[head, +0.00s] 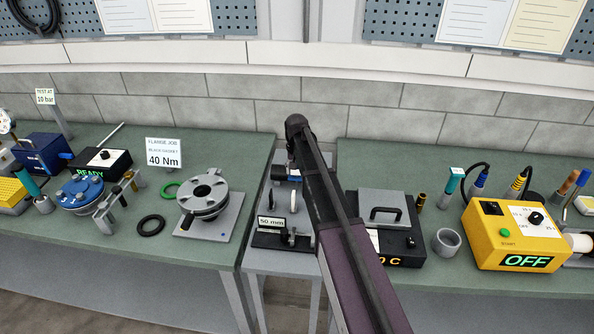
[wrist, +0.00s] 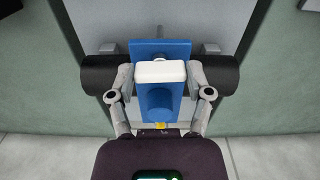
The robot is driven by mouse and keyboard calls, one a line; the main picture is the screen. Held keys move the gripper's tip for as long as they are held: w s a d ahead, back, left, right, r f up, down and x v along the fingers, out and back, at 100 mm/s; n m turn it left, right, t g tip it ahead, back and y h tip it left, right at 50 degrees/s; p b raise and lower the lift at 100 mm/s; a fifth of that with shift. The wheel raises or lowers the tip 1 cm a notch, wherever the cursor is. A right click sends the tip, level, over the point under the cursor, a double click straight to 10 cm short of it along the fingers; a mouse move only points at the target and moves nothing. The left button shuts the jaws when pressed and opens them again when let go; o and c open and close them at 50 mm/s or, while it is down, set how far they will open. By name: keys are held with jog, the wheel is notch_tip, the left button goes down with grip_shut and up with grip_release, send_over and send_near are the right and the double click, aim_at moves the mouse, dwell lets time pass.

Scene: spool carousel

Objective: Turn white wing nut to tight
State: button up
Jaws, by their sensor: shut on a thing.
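The white wing nut (wrist: 160,71) shows in the wrist view as a white block with rounded edges, lying crosswise over a blue part (wrist: 158,101). My gripper (wrist: 160,78) has one grey finger at each end of the wing nut and is shut on it. The blue part extends behind and in front of the nut. In the head view my arm hides the wing nut and the gripper; only a bit of blue (head: 279,172) shows to the left of the arm.
Dark rounded shapes (wrist: 105,75) stick out on both sides of the fingers. In the head view, a small grey table with a 50 mm sign (head: 271,223) stands between two green benches. A black box with a handle (head: 384,214) is close to my arm's right.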

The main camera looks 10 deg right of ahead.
jog(key=shift+m, duration=0.4)
jog(key=o, duration=1.1)
jog(key=shift+o, duration=0.2)
jog(key=shift+n, duration=0.5)
jog(key=n, duration=0.3)
jog(key=shift+n, duration=0.3)
jog(key=n, duration=0.5)
notch_tip(320, 180, up, 14)
jog(key=p, duration=1.4)
jog(key=s+f+m+b, duration=0.2)
jog(key=s+f+b, duration=0.2)
jog(key=s, duration=0.6)
jog(key=s+f+m+b, duration=0.2)
jog(key=s+f+b, duration=0.2)
jog(key=s, duration=0.6)
jog(key=s+f+m+b, duration=0.1)
jog(key=s+f+b, duration=0.3)
jog(key=s, duration=0.6)
jog(key=shift+d+f+m+b, duration=0.15)
jog(key=shift+f+m+b, duration=0.2)
jog(key=shift+f+m, duration=0.05)
